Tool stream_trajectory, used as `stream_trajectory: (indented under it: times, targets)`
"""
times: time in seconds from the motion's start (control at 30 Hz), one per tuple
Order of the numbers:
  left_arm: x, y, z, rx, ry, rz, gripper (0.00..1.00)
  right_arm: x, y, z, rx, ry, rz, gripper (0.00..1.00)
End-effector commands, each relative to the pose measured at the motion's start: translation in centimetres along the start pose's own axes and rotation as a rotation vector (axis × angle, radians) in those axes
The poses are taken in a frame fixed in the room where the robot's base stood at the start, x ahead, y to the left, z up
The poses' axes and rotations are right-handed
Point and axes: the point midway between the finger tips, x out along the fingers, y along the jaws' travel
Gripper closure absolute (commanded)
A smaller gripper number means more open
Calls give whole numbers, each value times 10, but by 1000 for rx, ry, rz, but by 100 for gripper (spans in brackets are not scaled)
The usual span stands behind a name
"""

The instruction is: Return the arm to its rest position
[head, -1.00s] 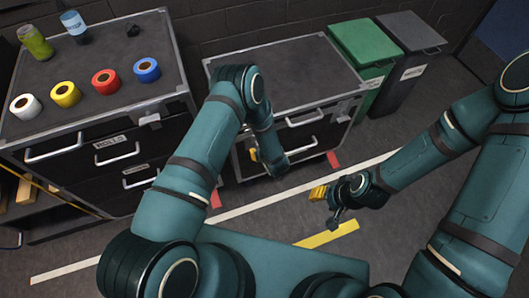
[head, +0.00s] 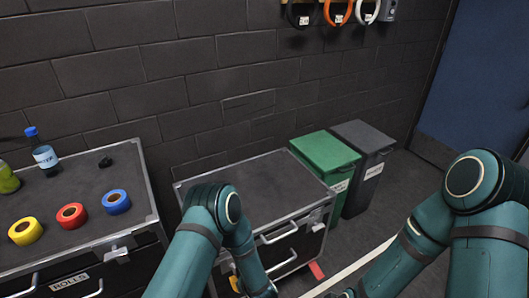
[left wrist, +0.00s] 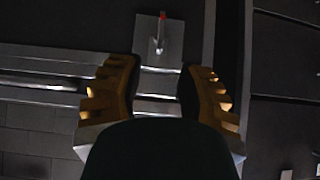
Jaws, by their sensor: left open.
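My left arm (head: 205,235) comes in from the bottom in the head view and bends down in front of a low black case. A bit of yellow of my left gripper (head: 235,284) shows behind the forearm, beside the case's front. In the left wrist view my left gripper (left wrist: 160,75) has its two yellow ridged fingers apart. Nothing is held between them; a metal latch plate (left wrist: 158,40) shows beyond. My right arm (head: 425,225) is bent at the right, its wrist at the bottom edge; its gripper's fingers are out of view.
The low case (head: 245,180) stands close to my left arm. A larger case (head: 90,190) at left bears red (head: 72,215), blue (head: 115,201) and yellow (head: 25,230) tape rolls and bottles. Green (head: 325,150) and grey (head: 365,135) bins stand behind. Floor shows at lower right.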

Motion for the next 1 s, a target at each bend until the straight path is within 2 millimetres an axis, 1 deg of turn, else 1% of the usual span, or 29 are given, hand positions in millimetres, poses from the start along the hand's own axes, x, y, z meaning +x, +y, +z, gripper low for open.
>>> stream_trajectory:
  times: [0.07, 0.17, 0.27, 0.37, 0.4, 0.47, 0.5, 0.6, 0.7, 0.8, 1.0]
  targets:
    - [-1, 0, -1, 1, -12, 11, 63, 0, 0, 0, 0, 0, 0, 53]
    - [-9, -2, -3, 7, -75, 63, 63, 0, 0, 0, 0, 0, 0, 53]
    - [-29, -8, -3, 26, -197, 162, 63, 0, 0, 0, 0, 0, 0, 53]
    - [-62, -19, 2, 66, -352, 279, 63, 0, 0, 0, 0, 0, 0, 53]
    - [-78, -26, 4, 85, -413, 322, 63, 0, 0, 0, 0, 0, 0, 53]
    - [-102, -36, 9, 119, -498, 382, 63, 0, 0, 0, 0, 0, 0, 53]
    - [-118, -44, 12, 142, -551, 416, 63, 0, 0, 0, 0, 0, 0, 53]
    - [-153, -62, 20, 199, -656, 482, 63, 0, 0, 0, 0, 0, 0, 53]
    - [-176, -75, 26, 243, -724, 521, 63, 0, 0, 0, 0, 0, 0, 53]
    - [-187, -82, 29, 265, -755, 539, 63, 0, 0, 0, 0, 0, 0, 53]
    - [-189, -82, 30, 270, -761, 542, 63, 0, 0, 0, 0, 0, 0, 53]
